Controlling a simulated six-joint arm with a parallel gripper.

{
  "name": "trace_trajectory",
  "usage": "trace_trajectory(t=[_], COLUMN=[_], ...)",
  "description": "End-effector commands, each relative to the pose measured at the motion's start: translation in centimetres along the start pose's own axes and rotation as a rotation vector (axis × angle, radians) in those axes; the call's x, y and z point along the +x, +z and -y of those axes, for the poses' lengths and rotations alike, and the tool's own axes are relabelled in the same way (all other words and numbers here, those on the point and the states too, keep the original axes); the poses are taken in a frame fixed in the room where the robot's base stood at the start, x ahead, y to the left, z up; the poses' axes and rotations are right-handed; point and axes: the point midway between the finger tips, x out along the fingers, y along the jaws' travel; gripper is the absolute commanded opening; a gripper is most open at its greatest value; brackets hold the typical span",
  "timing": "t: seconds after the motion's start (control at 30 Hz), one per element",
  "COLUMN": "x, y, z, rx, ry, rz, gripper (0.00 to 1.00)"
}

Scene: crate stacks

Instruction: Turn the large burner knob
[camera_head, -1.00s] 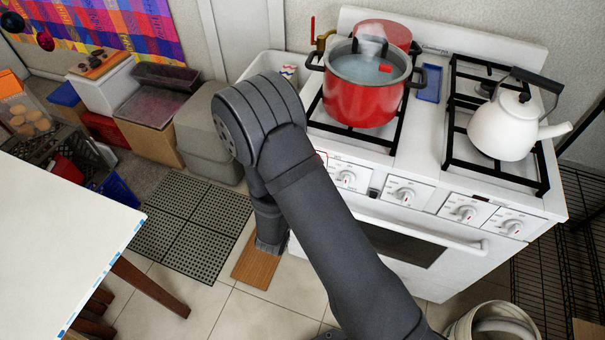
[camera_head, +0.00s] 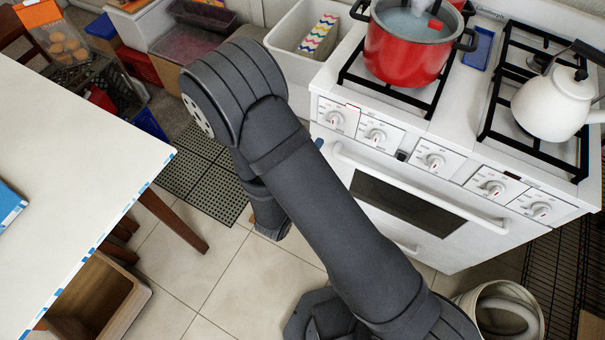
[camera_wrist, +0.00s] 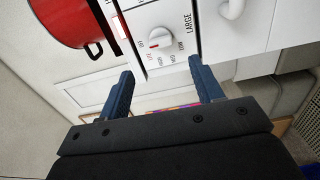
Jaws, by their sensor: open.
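The large burner knob (camera_wrist: 158,38) is a white round dial with a red pointer mark, on a white panel printed "LARGE" in the wrist view. In the head view, the leftmost knob (camera_head: 333,117) on the stove front appears to be this one; its label is too small to read there. My gripper (camera_wrist: 162,76) is open, with its two blue fingers apart and nothing between them. In the wrist view the knob lies beyond the fingertips, between their lines, with a gap. In the head view my arm hides most of the gripper.
Several other knobs (camera_head: 433,160) line the stove front, above the oven handle (camera_head: 420,190). A red pot (camera_head: 405,50) and a white kettle (camera_head: 550,105) stand on the burners. A white bin (camera_head: 285,55) is left of the stove. A white table (camera_head: 80,150) is at left.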

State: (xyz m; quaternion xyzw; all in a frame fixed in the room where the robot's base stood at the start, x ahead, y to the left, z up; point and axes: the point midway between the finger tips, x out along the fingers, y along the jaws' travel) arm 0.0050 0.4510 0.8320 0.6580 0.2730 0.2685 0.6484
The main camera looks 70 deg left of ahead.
Motion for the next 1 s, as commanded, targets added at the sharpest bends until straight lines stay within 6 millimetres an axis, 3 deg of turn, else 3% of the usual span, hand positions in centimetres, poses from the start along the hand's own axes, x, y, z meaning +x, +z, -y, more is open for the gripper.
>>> trace_trajectory(t=[0.2, 0.4, 1.0], x=[-3.8, -6.0, -7.0], y=[-0.1, 0.0, 0.0], z=[0.0, 0.0, 0.0], rx=[0.000, -0.001, 0.000], ry=[0.000, 0.000, 0.001], rz=[-0.005, -0.002, 0.001], gripper=[0.60, 0.60, 0.60])
